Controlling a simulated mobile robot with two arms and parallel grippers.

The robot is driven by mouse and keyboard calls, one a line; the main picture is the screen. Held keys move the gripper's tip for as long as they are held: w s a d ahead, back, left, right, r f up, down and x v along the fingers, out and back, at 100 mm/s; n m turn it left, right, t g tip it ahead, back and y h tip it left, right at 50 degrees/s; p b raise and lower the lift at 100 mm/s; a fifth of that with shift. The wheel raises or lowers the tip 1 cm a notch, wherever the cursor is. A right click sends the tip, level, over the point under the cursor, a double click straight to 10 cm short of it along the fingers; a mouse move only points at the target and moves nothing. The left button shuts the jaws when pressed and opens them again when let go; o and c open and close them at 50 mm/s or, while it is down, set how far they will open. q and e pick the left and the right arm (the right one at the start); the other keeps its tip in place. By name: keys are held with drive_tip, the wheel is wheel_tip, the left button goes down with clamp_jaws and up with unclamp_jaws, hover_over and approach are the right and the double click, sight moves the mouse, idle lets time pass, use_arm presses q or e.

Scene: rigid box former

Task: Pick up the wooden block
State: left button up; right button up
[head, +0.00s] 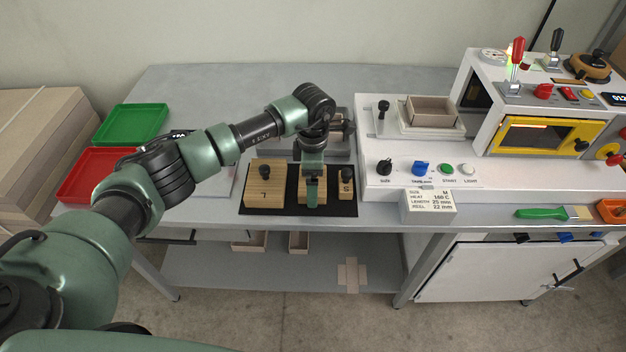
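Wooden blocks with black knobs stand on a black mat (288,208) near the table's front edge. The large block marked L (262,198) is at the left, and the small block marked S (346,190) is at the right. A middle wooden block (321,197) stands between them, mostly hidden behind my gripper, with its marking and knob not visible. My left gripper (312,192) points down over this middle block, at about its knob's place. The fingers overlap in view, so whether they are open or shut on the knob is unclear. My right gripper is out of view.
A white machine (480,180) with knobs and buttons stands right of the mat. A card (428,206) at its front reads size M. Green (131,124) and red (95,172) trays lie at the left. A green-handled brush (545,213) lies at the right.

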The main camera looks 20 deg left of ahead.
use_arm(q)
drive_tip(key=c, duration=1.2)
drive_tip(key=shift+r, duration=0.1)
